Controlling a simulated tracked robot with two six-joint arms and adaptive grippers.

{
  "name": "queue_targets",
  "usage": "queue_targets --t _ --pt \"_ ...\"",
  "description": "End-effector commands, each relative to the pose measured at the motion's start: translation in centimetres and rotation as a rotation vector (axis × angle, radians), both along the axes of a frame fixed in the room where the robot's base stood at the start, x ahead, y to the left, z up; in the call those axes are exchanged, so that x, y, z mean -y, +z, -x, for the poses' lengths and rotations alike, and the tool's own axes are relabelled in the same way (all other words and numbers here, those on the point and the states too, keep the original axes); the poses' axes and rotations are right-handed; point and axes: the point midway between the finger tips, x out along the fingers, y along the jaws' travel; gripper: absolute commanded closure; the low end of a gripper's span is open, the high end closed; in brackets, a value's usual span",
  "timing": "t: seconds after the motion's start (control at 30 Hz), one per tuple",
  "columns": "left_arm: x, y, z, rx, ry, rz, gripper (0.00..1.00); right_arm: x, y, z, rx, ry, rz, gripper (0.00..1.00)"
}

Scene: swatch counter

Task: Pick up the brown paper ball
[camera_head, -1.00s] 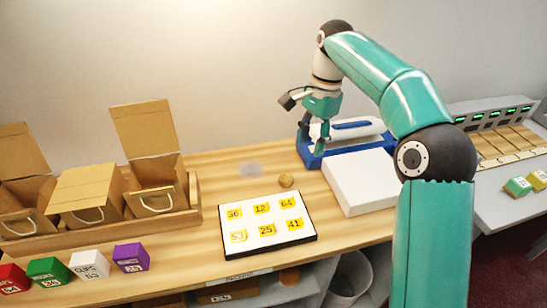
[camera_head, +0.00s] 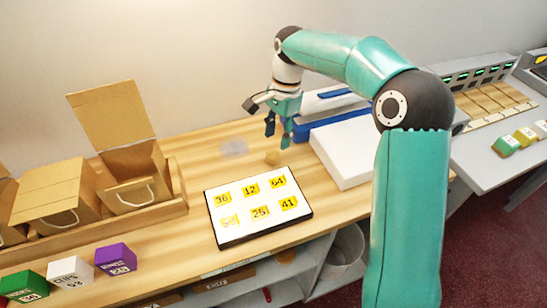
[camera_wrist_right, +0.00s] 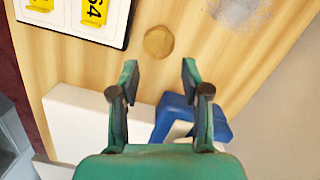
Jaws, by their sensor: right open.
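The brown paper ball (camera_head: 273,157) lies on the wooden counter, just behind the white board with yellow number tags. In the right wrist view the ball (camera_wrist_right: 158,42) sits beyond the fingertips, about centred between them. My right gripper (camera_head: 278,142) is open and empty, with its fingers pointing down above and just behind the ball. It also shows in the right wrist view (camera_wrist_right: 158,75) with a wide gap between the fingers. My left gripper is not in view.
The number board (camera_head: 258,234) is in front of the ball. A white box (camera_head: 345,168) and a blue device (camera_head: 320,110) stand to the right. Open cardboard boxes (camera_head: 130,165) sit at left, with coloured cubes (camera_head: 115,259) before them. A pale blurred patch (camera_head: 234,148) lies left of the ball.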

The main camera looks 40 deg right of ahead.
Motion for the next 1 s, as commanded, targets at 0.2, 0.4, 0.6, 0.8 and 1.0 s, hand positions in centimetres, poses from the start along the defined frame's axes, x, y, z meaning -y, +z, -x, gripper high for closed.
queue_targets --t 0.2,0.4,0.6,0.8,1.0 --pt "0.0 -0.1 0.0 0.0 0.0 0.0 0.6 -0.3 -1.3 0.1 -0.002 0.0 0.0 0.53" --pt "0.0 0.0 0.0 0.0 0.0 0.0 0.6 -1.2 -3.9 0.3 -0.004 0.001 -0.001 0.53" --pt "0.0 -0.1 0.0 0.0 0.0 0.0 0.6 -1.4 -5.7 0.3 -0.001 0.0 0.0 0.53" --pt "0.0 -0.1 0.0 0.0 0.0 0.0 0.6 -1.4 -5.7 0.2 0.0 0.0 0.0 0.53" --pt "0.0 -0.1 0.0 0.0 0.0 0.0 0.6 -1.4 -5.7 0.2 0.0 0.0 0.0 0.69"
